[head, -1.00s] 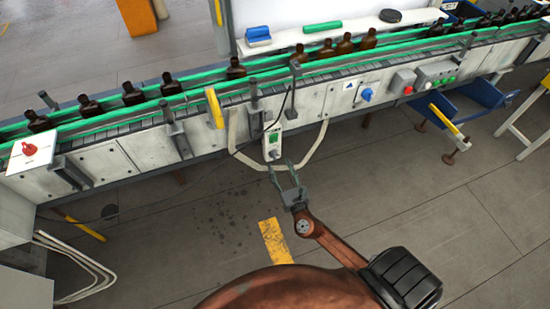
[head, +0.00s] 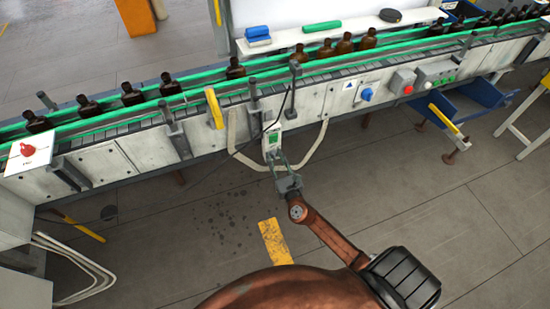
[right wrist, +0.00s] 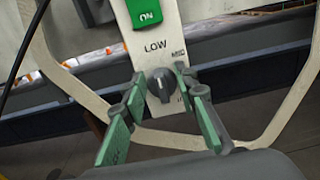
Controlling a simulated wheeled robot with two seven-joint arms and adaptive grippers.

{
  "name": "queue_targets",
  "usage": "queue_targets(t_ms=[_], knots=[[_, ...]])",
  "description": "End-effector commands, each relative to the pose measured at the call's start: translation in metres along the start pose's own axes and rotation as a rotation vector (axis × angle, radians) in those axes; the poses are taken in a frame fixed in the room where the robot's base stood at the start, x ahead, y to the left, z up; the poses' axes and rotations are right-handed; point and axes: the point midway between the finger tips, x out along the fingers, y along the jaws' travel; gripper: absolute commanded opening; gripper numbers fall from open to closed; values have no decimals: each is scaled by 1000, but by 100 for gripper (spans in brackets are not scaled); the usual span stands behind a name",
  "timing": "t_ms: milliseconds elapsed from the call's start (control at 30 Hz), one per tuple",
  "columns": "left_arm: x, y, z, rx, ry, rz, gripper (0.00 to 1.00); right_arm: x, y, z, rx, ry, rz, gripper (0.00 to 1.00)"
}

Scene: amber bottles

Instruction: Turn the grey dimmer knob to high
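The grey dimmer knob (right wrist: 160,84) sits on a white control panel (right wrist: 157,17) below a green ON switch (right wrist: 144,12). The words LOW and MID are printed above the knob; the lettering at its lower right is mostly hidden. In the head view the panel (head: 271,140) hangs at the front of the conveyor. My right gripper (head: 279,160) is at the panel's lower end. In the right wrist view its green-padded fingers (right wrist: 160,95) are open, one on each side of the knob, with visible gaps. My left gripper is not in view.
Pale looped tubing (head: 312,153) hangs around the panel, and a black cable (head: 246,158) runs beside it. The conveyor (head: 100,160) carries several amber bottles. A red emergency button (head: 28,149) is at the far left. The floor in front is mostly clear.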

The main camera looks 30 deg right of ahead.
Motion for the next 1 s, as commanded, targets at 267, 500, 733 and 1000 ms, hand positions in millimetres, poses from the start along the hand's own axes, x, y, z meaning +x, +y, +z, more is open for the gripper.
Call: queue_targets(t_ms=[267, 500, 733, 1000], knots=[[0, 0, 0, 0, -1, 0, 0, 0, 0, 0, 0, 0, 0, 6], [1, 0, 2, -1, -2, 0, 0, 0, 0, 0, 8, 0, 0, 2], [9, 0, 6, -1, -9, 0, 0, 0, -1, -3, 83, 1, 0, 2], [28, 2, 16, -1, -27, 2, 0, 0, -3, -6, 289, 2, 0, 2]])
